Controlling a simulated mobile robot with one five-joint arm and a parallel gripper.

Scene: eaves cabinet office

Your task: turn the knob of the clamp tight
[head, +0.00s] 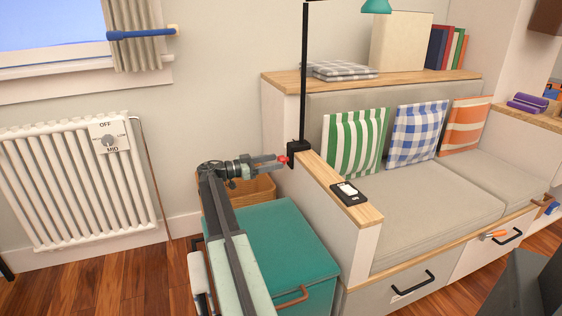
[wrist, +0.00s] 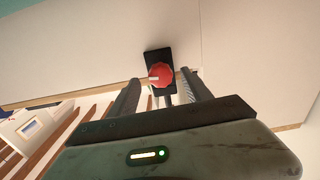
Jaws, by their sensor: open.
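The black clamp (head: 297,148) grips the end of the wooden ledge (head: 338,188) of the bench, at the foot of a black upright pole. Its red knob (head: 283,159) faces my gripper (head: 273,161). In the wrist view the red knob (wrist: 160,75) sits in front of the dark clamp body (wrist: 155,57) and has a pale mark on its face. My gripper (wrist: 162,82) is open, with one finger on each side of the knob's line. Whether the fingertips reach past the knob or touch it I cannot tell.
A teal cabinet (head: 275,240) stands below my arm, with a wooden box (head: 255,188) behind it. The padded bench (head: 430,205) with cushions is on the right. A small black device (head: 349,193) lies on the ledge. A white radiator (head: 70,185) is at the left.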

